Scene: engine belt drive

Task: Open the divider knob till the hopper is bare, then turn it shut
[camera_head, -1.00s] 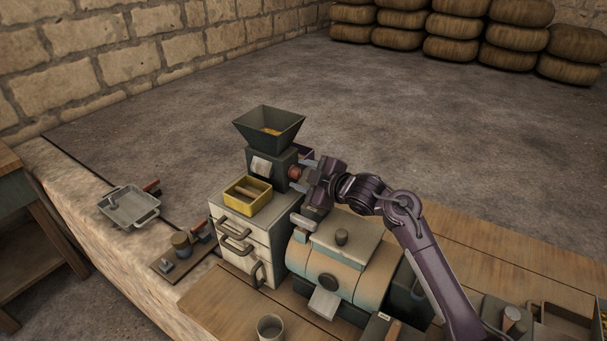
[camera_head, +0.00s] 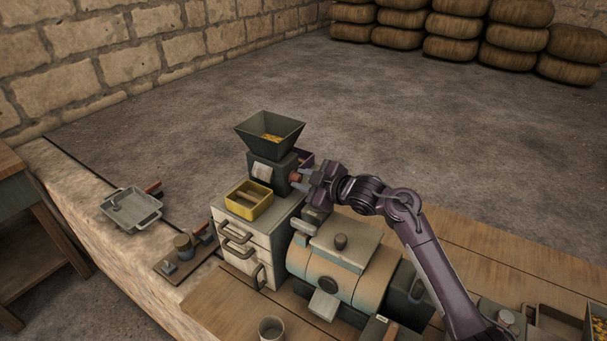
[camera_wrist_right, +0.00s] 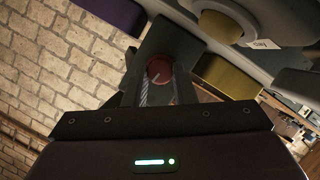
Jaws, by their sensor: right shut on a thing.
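The dark hopper (camera_head: 262,128) sits on top of the divider (camera_head: 266,172), with some yellow pieces (camera_head: 271,138) still showing inside it. The red divider knob (camera_head: 296,178) sticks out of the divider's right side. My right gripper (camera_head: 302,178) reaches it from the right and is shut on it. In the right wrist view the red round knob (camera_wrist_right: 159,70) sits between the fingers, with a pale line on its face. A yellow tray (camera_head: 263,208) stands in front of the divider. My left gripper is out of view.
The divider stands on a white drawer cabinet (camera_head: 262,240). A rounded machine with a lid (camera_head: 328,268) stands close below my right arm. A grey pan (camera_head: 131,207) and a small board with tools (camera_head: 184,256) lie to the left. A cup (camera_head: 271,328) stands in front.

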